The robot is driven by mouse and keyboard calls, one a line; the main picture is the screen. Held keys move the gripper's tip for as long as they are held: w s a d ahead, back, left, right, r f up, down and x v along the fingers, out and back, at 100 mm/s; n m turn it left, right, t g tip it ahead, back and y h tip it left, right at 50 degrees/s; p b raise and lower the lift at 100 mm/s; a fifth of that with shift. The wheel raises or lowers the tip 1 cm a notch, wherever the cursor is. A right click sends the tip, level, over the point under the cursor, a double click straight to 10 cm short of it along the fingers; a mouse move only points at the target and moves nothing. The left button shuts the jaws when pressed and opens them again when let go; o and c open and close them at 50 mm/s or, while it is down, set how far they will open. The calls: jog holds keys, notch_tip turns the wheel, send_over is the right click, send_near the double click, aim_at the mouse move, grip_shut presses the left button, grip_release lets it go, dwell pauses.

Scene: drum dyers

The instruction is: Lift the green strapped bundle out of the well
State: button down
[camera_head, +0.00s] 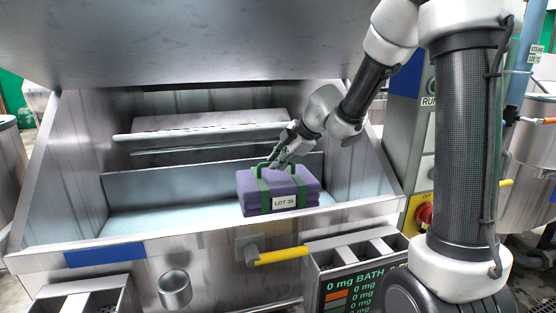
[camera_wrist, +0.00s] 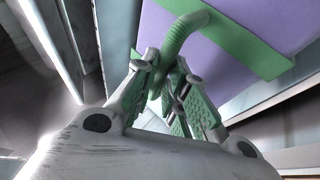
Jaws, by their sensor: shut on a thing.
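The strapped bundle (camera_head: 280,189) is a purple block of folded cloth with green straps and a white label reading LOT 30. It is in the metal well (camera_head: 130,220), near its front right. In the wrist view the purple cloth (camera_wrist: 225,50) and a green handle loop (camera_wrist: 180,35) fill the upper part. My gripper (camera_head: 275,163) is above the bundle, coming from the upper right. It is shut on the green handle, which passes between the green-padded fingers (camera_wrist: 178,98). Whether the bundle's underside touches anything is hidden.
The well's front rim (camera_head: 200,240) runs close before the bundle. A horizontal bar (camera_head: 200,131) crosses behind it. A large metal hood (camera_head: 190,45) hangs overhead. A yellow-handled lever (camera_head: 280,256) sticks out of the front, beside a control panel (camera_head: 355,285). The left of the well is clear.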

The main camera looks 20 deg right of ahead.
aim_at(282, 182)
jog(key=shift+s+r, duration=0.1)
jog(key=shift+s, duration=1.55)
jog(key=shift+r, duration=0.1)
notch_tip(282, 182, up, 11)
dwell(0.5)
dwell(0.3)
